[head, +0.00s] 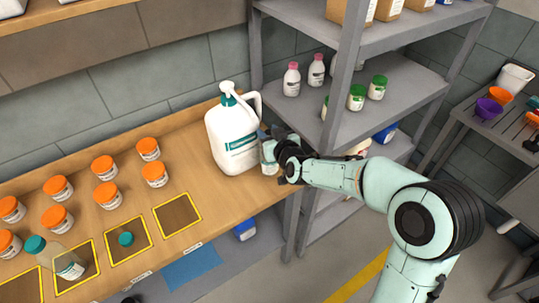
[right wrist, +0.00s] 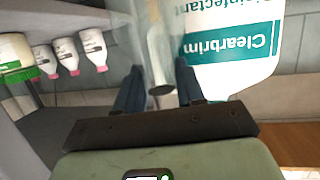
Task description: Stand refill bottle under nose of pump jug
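The white pump jug (head: 232,137) with a teal collar and label stands at the bench's right end. Its pump head (head: 228,90) is on top. The jug also fills the upper right of the right wrist view (right wrist: 228,50). My right gripper (head: 272,150) is beside the jug's right side. In the right wrist view its fingers (right wrist: 158,92) are on either side of a clear refill bottle (right wrist: 160,62). The bottle shows partly in the head view (head: 268,158), low beside the jug. I cannot tell whether it touches the bench. My left gripper is not in view.
The wooden bench (head: 190,240) has yellow-outlined squares, a loose teal cap (head: 126,239) and a clear teal-capped bottle (head: 62,258). Several orange-lidded jars (head: 105,168) stand at left. A grey shelf rack (head: 330,130) with bottles is close on the right of my gripper.

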